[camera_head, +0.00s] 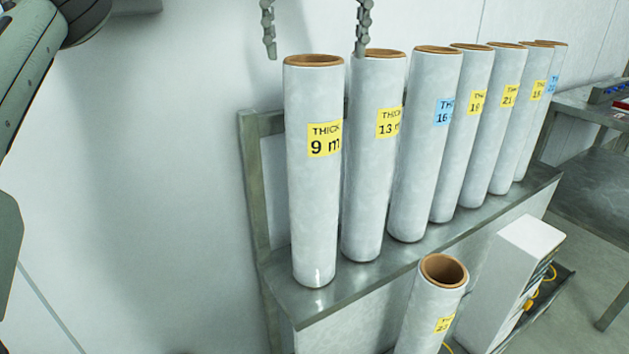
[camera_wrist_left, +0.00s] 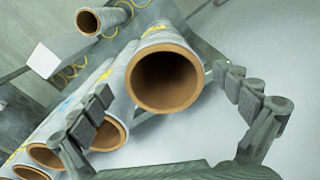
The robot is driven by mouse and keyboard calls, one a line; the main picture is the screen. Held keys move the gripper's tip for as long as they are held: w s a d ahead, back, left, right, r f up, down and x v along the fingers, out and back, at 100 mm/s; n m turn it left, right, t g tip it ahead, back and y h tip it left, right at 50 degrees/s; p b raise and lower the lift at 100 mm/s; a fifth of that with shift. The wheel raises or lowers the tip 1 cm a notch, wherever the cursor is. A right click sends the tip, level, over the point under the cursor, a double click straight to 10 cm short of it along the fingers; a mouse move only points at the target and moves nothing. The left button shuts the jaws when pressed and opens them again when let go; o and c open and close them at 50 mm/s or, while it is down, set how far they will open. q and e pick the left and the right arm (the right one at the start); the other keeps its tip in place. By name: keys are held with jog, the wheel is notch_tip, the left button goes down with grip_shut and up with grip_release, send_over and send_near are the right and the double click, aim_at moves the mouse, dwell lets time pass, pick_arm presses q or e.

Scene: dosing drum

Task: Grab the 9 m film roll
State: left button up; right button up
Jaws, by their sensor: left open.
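The 9 m film roll (camera_head: 312,200) is a tall white upright cylinder with a brown core and a yellow "THICK 9 m" label. It stands at the left end of the row on a metal shelf. My left gripper (camera_head: 316,54) is open above its top, one finger on each side of the roll's upper end. In the left wrist view the roll's brown rim (camera_wrist_left: 137,95) lies between the two spread fingers, with gaps visible. Whether a finger touches it I cannot tell. In the head view one fingertip overlaps the 13 m roll's (camera_head: 376,180) rim. My right gripper is not in view.
Several similar labelled rolls (camera_head: 425,170) stand close together to the right on the metal shelf (camera_head: 345,292). A lower roll (camera_head: 425,305) and a white box (camera_head: 515,270) stand in front. A metal table (camera_head: 590,150) is at the right. White wall lies left.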

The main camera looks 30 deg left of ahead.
pick_arm(q)
jog(key=f, duration=0.6)
jog(key=shift+w+a+f, duration=0.15)
jog(key=shift+a+f, duration=0.05)
jog(key=shift+a, duration=0.1)
jog(key=shift+r, duration=0.1)
jog(key=c, duration=1.8)
jog(key=shift+r, duration=0.15)
jog(key=shift+c, duration=0.2)
